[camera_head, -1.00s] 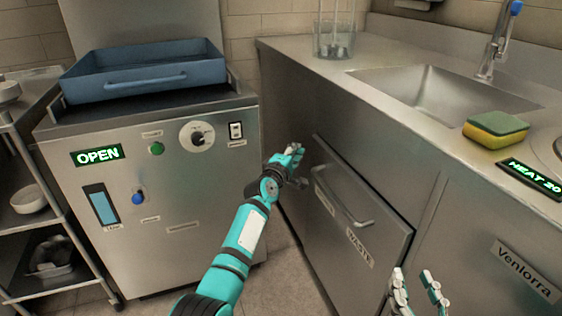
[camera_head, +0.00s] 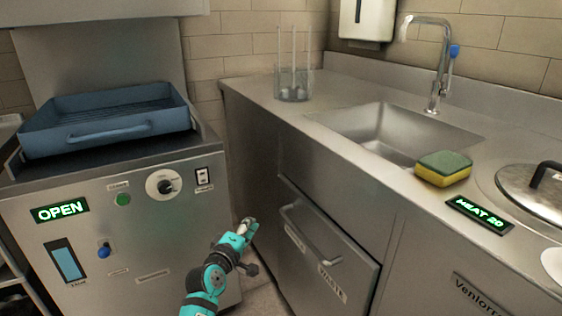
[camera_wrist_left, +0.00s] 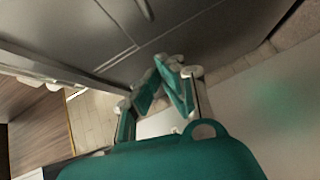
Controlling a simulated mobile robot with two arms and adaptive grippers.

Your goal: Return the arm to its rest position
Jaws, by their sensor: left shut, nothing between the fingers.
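My left gripper (camera_head: 248,226) is in the lower middle of the head view, in front of the gap between the steel machine (camera_head: 140,230) and the sink cabinet (camera_head: 330,180). It is shut and empty, beside the cabinet's waste drawer (camera_head: 325,250) and apart from its handle as far as I can tell. In the left wrist view the teal fingers (camera_wrist_left: 172,85) are close together with nothing between them. My right gripper is out of view.
A blue tray (camera_head: 105,136) sits on the machine. On the counter are a glass container with rods (camera_head: 293,88), a sink (camera_head: 385,130), a yellow-green sponge (camera_head: 444,169), a display (camera_head: 480,214) and a lidded pot (camera_head: 535,190). A narrow strip of floor shows below my gripper.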

